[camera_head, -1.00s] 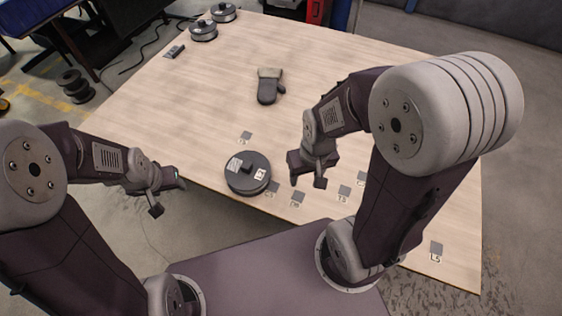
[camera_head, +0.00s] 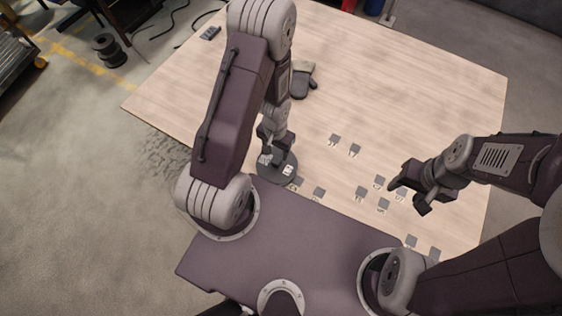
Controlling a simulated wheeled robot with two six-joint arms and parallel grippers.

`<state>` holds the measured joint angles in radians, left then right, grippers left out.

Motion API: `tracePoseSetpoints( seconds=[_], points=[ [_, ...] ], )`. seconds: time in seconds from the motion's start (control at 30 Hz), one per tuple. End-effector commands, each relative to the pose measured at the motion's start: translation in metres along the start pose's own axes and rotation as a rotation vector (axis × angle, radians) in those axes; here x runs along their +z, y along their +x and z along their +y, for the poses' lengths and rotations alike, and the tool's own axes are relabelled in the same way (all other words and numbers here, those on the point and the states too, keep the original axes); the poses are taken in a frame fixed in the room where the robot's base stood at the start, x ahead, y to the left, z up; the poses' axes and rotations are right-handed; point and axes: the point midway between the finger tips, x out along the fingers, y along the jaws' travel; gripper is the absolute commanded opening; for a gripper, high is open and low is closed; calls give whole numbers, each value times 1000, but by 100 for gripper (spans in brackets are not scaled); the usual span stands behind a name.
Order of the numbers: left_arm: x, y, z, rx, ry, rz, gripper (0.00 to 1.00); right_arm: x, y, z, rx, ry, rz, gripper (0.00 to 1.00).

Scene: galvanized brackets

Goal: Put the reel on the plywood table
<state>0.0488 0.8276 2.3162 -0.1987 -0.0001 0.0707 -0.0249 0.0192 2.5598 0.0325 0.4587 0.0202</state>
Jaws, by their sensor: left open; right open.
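A dark round reel (camera_head: 275,176) with pale labels on top is at the front edge of the plywood table (camera_head: 400,80). It appears to lie flat there. My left gripper (camera_head: 277,152) is open right over the reel, its fingers pointing down at the top. The fingers hide part of it, and I cannot tell whether they touch it. My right gripper (camera_head: 407,198) is open and empty over the right front part of the table, well apart from the reel.
Several small grey brackets (camera_head: 361,193) lie along the table's front. A small dark item (camera_head: 210,33) is near the far left corner. A black spool (camera_head: 109,50) stands on the floor.

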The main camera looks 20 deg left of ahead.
Motion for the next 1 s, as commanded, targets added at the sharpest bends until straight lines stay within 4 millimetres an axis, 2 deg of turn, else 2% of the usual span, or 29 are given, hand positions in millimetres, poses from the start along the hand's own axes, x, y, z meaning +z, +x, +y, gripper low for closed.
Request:
tracePoseSetpoints(
  seconds=[0.17, 0.4, 0.57, 0.87, 1.0],
  points=[
    [0, 5, 0, 0, -1, 1, 56, 1, 5, 0, 0, 0, 0, 53],
    [-1, 42, 0, 0, 0, 2, 56, 4, 42, 1, 0, 0, 0, 53],
    [-1, 41, 0, 0, 0, 2, 56, 4, 41, 1, 0, 0, 0, 53],
    [-3, 92, -1, 0, -1, 2, 56, 9, 89, 2, 0, 0, 0, 53],
    [-3, 91, -1, 0, -1, 3, 56, 9, 88, 2, 0, 0, 0, 53]
  ],
)
